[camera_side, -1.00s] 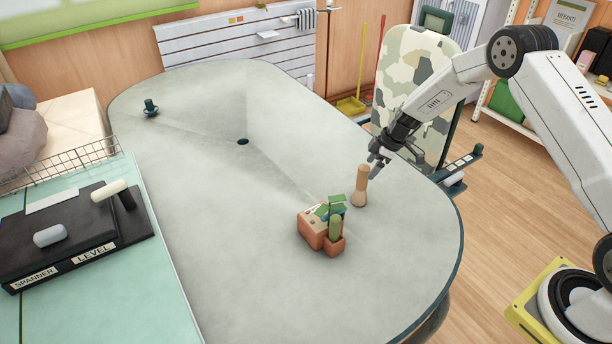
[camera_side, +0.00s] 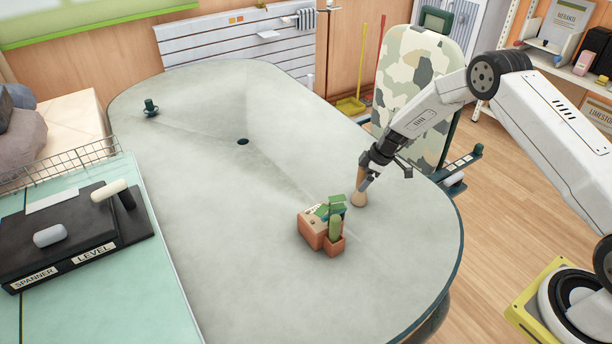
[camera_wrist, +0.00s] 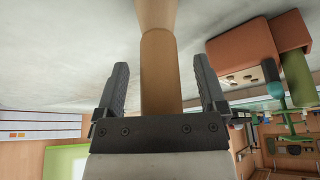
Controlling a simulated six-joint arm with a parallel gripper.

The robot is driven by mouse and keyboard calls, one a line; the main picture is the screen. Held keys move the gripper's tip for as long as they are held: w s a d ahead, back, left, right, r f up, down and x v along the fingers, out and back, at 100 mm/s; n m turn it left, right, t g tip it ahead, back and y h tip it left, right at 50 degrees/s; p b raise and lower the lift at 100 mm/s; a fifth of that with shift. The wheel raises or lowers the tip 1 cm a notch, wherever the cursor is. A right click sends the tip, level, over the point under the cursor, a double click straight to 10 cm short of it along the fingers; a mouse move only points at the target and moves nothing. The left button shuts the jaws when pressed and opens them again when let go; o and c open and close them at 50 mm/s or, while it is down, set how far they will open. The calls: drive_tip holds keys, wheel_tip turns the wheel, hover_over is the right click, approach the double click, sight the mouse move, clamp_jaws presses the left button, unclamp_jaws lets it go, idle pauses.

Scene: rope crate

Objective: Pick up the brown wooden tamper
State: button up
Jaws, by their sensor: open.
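The brown wooden tamper (camera_side: 359,192) stands upright on the grey table near its right side. Its upper part is hidden behind my gripper (camera_side: 366,182) in the side view. In the wrist view the tamper (camera_wrist: 160,75) runs between the two dark fingers of my gripper (camera_wrist: 160,85). The fingers are open, one on each side, with a visible gap to the tamper on both sides.
A terracotta planter block (camera_side: 312,232) with green pieces stands close to the tamper; it also shows in the wrist view (camera_wrist: 255,58). Most of the grey tabletop (camera_side: 220,230) is clear.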

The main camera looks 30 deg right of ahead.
idle(0.4)
clamp_jaws()
drive_tip(key=shift+r, duration=0.15)
drive_tip(key=shift+r, duration=0.8)
drive_tip(key=s+a+r, duration=0.1)
drive_tip(key=s+r, duration=1)
drive_tip(key=s, duration=0.3)
drive_tip(key=shift+a, duration=0.25)
drive_tip(key=shift+w, duration=0.1)
